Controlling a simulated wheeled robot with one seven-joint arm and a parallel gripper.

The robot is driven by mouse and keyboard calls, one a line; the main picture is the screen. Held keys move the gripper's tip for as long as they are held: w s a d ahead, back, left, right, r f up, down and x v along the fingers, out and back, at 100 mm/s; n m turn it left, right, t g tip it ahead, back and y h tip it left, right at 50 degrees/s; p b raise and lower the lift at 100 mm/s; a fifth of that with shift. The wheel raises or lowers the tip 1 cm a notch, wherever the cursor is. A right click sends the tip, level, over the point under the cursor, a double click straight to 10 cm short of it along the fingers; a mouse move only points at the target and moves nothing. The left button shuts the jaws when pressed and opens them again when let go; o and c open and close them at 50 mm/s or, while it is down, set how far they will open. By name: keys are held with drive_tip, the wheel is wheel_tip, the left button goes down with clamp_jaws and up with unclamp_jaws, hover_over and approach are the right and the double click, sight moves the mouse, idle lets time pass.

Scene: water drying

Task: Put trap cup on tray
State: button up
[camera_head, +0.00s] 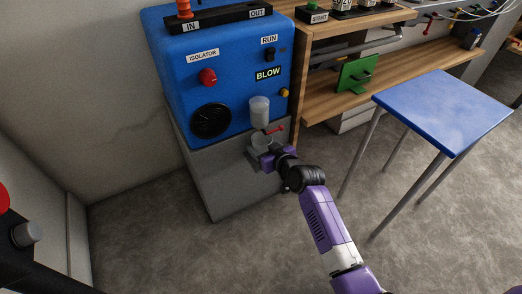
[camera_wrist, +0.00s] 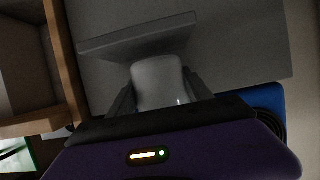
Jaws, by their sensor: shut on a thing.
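The trap cup (camera_wrist: 158,84) is a pale grey, smooth, round cup in the wrist view. It sits between the two dark fingers of my gripper (camera_head: 264,151), which is shut on it. In the head view the cup (camera_head: 261,141) is small and partly hidden by my gripper, just below the red valve lever (camera_head: 274,130) and the clear bowl (camera_head: 259,108) on the blue machine. A flat grey plate (camera_wrist: 125,43), perhaps the tray, shows right beside the cup's end in the wrist view. I cannot tell whether they touch.
The blue machine (camera_head: 178,80) stands on a grey base (camera_head: 225,185). A wooden bench (camera_head: 325,103) with a green holder (camera_head: 355,73) is to its right. A blue-topped table (camera_head: 440,108) stands further right, its top bare. Grey floor (camera_head: 140,235) is open in front.

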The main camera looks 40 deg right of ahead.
drive_tip(key=shift+w+d+f+b, duration=0.15)
drive_tip(key=shift+w+f+b, duration=0.2)
drive_tip(key=shift+w+f, duration=0.15)
drive_tip(key=shift+s+f, duration=0.1)
drive_tip(key=shift+f, duration=0.15)
drive_tip(key=shift+f, duration=0.2)
drive_tip(key=o, duration=1.3)
drive_tip(key=shift+o, duration=0.2)
drive_tip(key=shift+r, duration=0.1)
